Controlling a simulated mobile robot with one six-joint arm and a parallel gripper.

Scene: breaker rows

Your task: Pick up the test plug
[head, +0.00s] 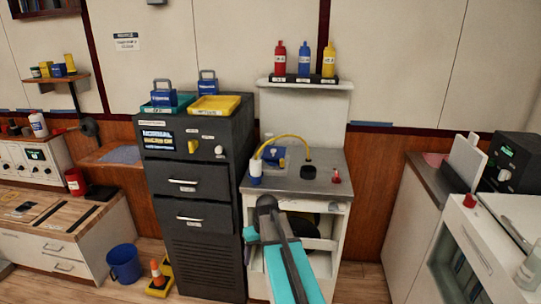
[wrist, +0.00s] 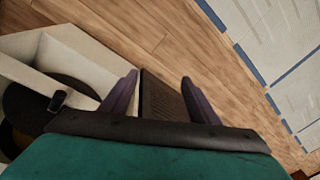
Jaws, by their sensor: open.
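The likely test plug is a white and blue cylinder (head: 256,172) standing at the left of the grey worktop in the head view. A yellow cable arches from it to a small black piece (head: 309,171) on the same worktop. My gripper (wrist: 160,84) is open and empty in the wrist view, its two dark fingers spread apart. The plug is not in the wrist view. In the head view my teal and dark arm rises in front of the worktop's cabinet; I cannot make out the fingertips there.
A blue item (head: 273,155) and a small red item (head: 336,176) sit on the grey worktop (head: 325,160). Red, blue and yellow bottles stand on the shelf above. A tall black cabinet (head: 200,250) rises at the left. Wooden floor (wrist: 130,25) fills much of the wrist view.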

